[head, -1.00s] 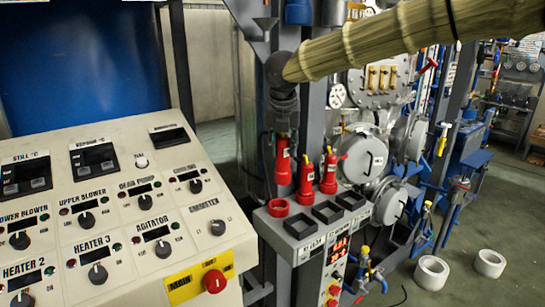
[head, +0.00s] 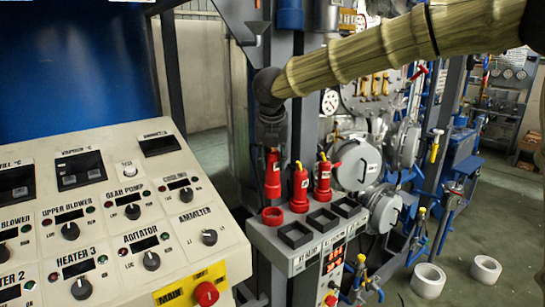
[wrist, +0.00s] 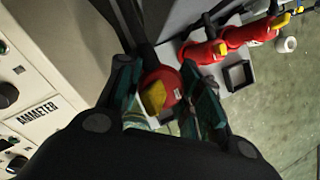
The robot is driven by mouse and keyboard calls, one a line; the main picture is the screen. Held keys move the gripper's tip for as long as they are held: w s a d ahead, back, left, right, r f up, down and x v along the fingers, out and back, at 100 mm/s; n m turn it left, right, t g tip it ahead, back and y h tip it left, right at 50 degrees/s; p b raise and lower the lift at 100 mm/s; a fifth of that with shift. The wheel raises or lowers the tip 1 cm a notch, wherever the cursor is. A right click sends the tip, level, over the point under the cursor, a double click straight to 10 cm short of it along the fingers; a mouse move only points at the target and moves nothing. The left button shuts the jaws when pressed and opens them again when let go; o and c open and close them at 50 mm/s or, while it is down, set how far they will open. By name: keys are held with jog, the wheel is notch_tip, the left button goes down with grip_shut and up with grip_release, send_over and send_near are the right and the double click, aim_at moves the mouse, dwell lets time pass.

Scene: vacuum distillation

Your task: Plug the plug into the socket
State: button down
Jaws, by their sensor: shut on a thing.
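My gripper (head: 272,130) is shut on a red plug (head: 272,175) and holds it upright, its lower end down. In the wrist view the plug (wrist: 170,82), with a yellow part on it, sits between the two fingers (wrist: 158,95). A red ring-shaped socket (head: 272,216) is on the front-left of the grey box. The plug's lower end shows just above this socket, roughly in line with it. I cannot tell if they touch. The socket's inside is hidden in the wrist view.
Two more red plugs (head: 300,187) (head: 323,180) stand upright on the grey box (head: 262,234), right of the held one. Several black square frames (head: 322,219) line its front. A cream control panel (head: 105,220) stands close on the left. White rings (head: 428,281) lie on the floor.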

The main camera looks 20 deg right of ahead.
aim_at(273, 186)
jog(key=shift+w+f+b, duration=0.1)
jog(key=shift+f+b, duration=0.95)
jog(key=shift+f, duration=1.4)
jog(key=shift+p, duration=0.6)
jog(key=shift+f+b, duration=0.95)
jog(key=shift+f, duration=1.1)
dwell(0.6)
jog(key=c, duration=0.9)
grip_release()
jog(key=v, duration=1.2)
